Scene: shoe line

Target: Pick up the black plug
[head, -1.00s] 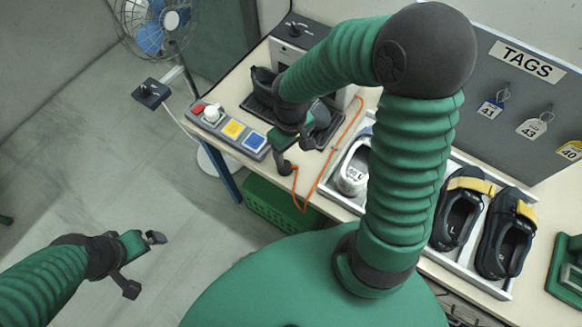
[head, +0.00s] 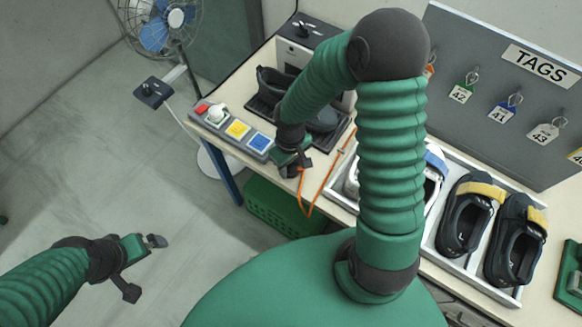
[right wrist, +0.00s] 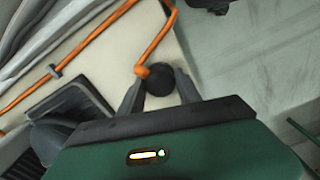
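The black plug (right wrist: 158,80) is the round dark end of an orange cord in the right wrist view. It sits between the two fingertips of my right gripper (right wrist: 160,88), which look closed in against its sides. In the head view my right gripper (head: 298,168) is at the front edge of the bench, where it hides most of the plug. The orange cord (head: 304,200) hangs in a loop over the bench edge below it. My left gripper (head: 144,266) is open and empty over the floor at lower left.
A button panel (head: 233,131) is left of my right gripper. A black shoe (head: 275,82) stands behind it. A white tray (head: 445,262) with shoes lies to the right, below the tag board (head: 480,75). A green crate (head: 275,210) is under the bench. A fan stands at far left.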

